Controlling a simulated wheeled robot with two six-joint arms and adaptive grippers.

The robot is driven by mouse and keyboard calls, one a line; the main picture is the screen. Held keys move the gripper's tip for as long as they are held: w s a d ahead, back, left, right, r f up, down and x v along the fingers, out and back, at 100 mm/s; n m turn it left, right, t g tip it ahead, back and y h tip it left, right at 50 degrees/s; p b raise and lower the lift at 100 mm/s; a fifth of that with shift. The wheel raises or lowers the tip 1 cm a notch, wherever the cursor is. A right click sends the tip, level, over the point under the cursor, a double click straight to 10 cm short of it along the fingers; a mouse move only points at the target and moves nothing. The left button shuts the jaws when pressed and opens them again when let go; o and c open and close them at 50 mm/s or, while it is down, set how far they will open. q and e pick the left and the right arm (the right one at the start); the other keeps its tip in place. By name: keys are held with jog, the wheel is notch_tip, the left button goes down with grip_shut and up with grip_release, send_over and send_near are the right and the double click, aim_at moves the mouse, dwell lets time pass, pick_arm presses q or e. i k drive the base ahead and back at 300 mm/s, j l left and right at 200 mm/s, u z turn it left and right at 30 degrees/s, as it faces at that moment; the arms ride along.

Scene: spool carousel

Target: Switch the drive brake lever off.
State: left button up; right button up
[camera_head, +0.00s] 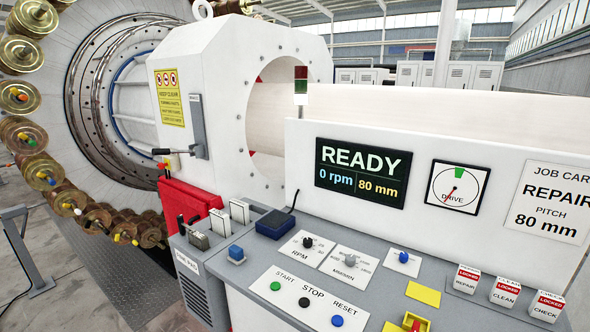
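The lever (178,152) is on the side of the white machine housing. It has a dark handle end and sticks out to the left, roughly level, from the lower part of an upright grey plate (198,122). A small label at the top of that plate is too small to read, so I cannot confirm it names the drive brake. The drive dial (458,187) is on the white panel, with a red needle pointing down and left, away from the green mark at the top. Neither of my grippers is in view.
The display (362,172) reads READY, 0 rpm, 80 mm. The console (385,285) holds knobs and start, stop and reset buttons. A red box (190,204) stands below the lever. Spools (30,138) ring the carousel at left. Space before the lever looks clear.

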aim_at(155, 151)
jog(key=i+j+u, duration=0.15)
jog(key=i+j, duration=1.4)
